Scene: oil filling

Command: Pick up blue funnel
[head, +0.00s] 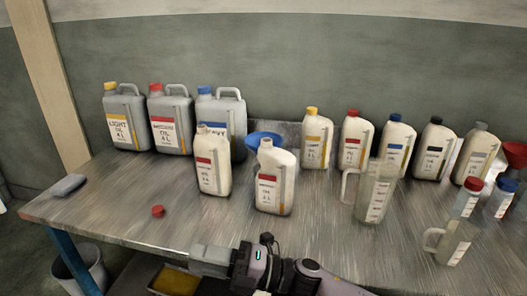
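The blue funnel (257,137) shows as a wide blue rim behind the neck of an uncapped cream bottle (275,184) in the middle of the table. Its lower part is hidden, so I cannot tell whether it stands on the table or in something. My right gripper (200,262) is at the table's front edge, low in the head view, with its arm coming from the right. It is well in front of the funnel and apart from it. Its fingers do not show clearly, so I cannot tell whether it is open. My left gripper is not in view.
Another cream bottle (213,162) stands left of the uncapped one. Grey jugs (171,124) and several cream bottles (352,141) line the back. Clear measuring jugs (376,190) stand at the right. A loose red cap (158,211) lies front left, with bare table (110,205) around it.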

